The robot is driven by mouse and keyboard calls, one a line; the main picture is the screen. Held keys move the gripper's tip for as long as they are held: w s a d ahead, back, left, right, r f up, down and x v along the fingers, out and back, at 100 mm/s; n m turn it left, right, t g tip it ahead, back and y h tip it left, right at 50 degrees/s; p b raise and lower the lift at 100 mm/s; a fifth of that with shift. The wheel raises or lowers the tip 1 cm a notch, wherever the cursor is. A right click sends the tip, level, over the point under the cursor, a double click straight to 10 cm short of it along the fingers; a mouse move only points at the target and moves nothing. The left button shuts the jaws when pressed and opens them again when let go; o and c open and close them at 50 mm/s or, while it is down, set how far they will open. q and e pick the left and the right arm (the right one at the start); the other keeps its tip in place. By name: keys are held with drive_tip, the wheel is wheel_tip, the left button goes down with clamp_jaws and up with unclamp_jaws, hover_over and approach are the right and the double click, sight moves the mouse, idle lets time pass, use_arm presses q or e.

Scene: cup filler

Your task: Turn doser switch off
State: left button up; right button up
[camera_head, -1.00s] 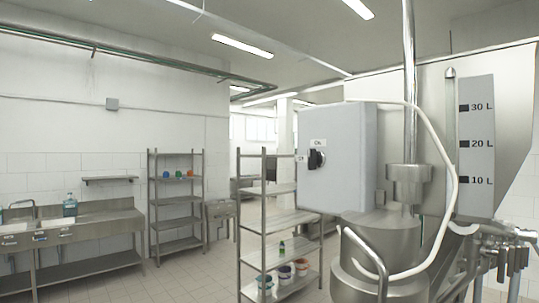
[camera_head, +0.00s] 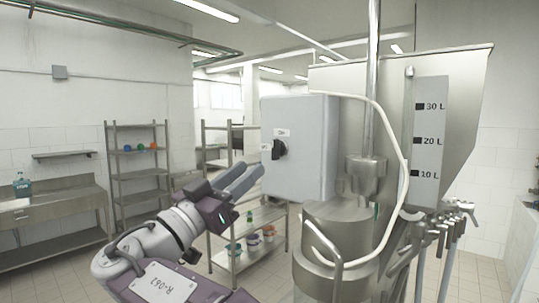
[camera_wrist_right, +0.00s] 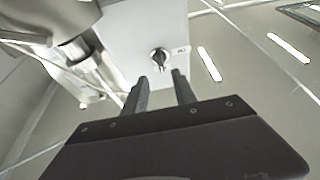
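The doser switch is a black knob (camera_head: 278,149) on the left face of a light grey control box (camera_head: 312,150). A small label reading "On" sits above the knob and another, too small to read, sits to its left. Which label the knob points at is hard to tell. My right gripper (camera_head: 252,172) is just left of and below the knob, fingers aimed at the box. In the right wrist view the knob (camera_wrist_right: 159,56) shows just beyond the gap between the two fingers (camera_wrist_right: 160,76), which are apart with nothing between them. My left gripper is out of view.
A steel doser tank (camera_head: 447,140) with litre marks, a white hose (camera_head: 404,160) and pipes stand right of the box. A metal shelf (camera_head: 262,215) with buckets is behind my right arm. A sink counter (camera_head: 55,215) and another shelf (camera_head: 140,175) stand at the left.

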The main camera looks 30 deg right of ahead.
sight(273, 150)
drive_tip(key=p+x, duration=0.4)
drive_tip(key=x, duration=0.1)
drive_tip(key=p+x, duration=0.2)
drive_tip(key=x, duration=0.1)
drive_tip(key=shift+d+r, duration=0.15)
drive_tip(key=shift+r, duration=0.2)
drive_tip(key=shift+w+d, duration=0.1)
drive_tip(key=shift+d, duration=0.4)
drive_tip(key=shift+w+f, duration=0.15)
drive_tip(key=shift+w, duration=0.05)
clamp_jaws()
drive_tip(key=shift+s, duration=0.1)
